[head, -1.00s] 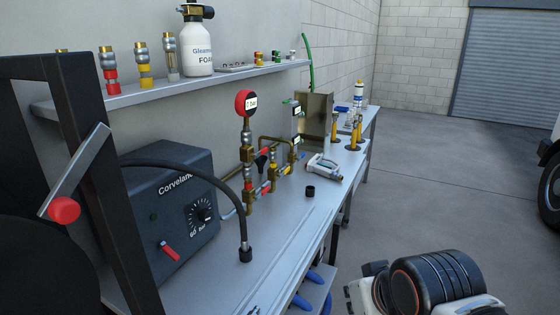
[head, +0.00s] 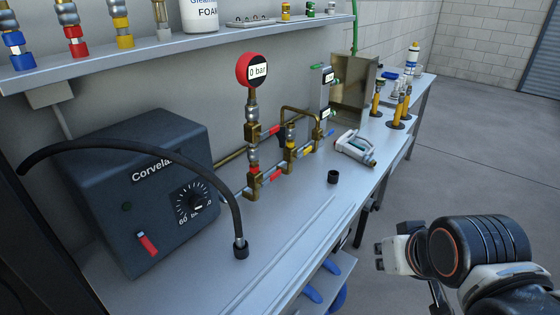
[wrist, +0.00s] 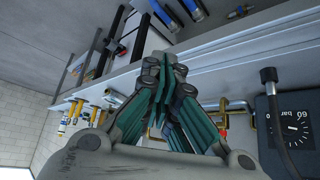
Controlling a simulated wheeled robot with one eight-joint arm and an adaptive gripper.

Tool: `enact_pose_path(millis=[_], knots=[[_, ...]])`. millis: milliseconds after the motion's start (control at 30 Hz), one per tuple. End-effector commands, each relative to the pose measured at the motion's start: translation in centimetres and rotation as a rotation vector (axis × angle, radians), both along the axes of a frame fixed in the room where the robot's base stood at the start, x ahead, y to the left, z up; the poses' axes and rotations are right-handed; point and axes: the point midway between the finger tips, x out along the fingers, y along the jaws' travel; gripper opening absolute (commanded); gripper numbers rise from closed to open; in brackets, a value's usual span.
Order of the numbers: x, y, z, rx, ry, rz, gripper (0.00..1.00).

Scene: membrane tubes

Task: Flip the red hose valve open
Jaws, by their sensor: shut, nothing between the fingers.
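Brass pipework (head: 290,153) with red and yellow parts stands on the bench against the wall. A red band (head: 254,171) shows low on its left column, and red pieces (head: 271,176) and (head: 271,131) show on its branches. They are small, so I cannot tell which is the red hose valve or how its lever is turned. A red gauge (head: 251,70) reading 0 bar tops the column. My gripper (wrist: 167,72) is shut and empty in the wrist view, in front of the bench, with the pipework partly hidden behind its fingers.
A dark Corveland box (head: 140,190) with a dial and red switch stands left on the bench (head: 300,225). A black hose (head: 215,180) arches before it. A black cap (head: 333,177) and a white-and-teal device (head: 355,147) lie to the right. A shelf (head: 200,45) overhangs. Open floor is right.

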Motion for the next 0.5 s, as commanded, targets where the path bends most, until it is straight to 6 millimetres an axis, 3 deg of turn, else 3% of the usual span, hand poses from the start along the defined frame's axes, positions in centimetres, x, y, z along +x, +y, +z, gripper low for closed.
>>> enact_pose_path(millis=[167, 500], knots=[[2.0, 1.0, 2.4, 0.005, 0.010, 0.063, 0.00], [11.1, 5.6, 8.6, 0.030, 0.017, 0.358, 0.00]])
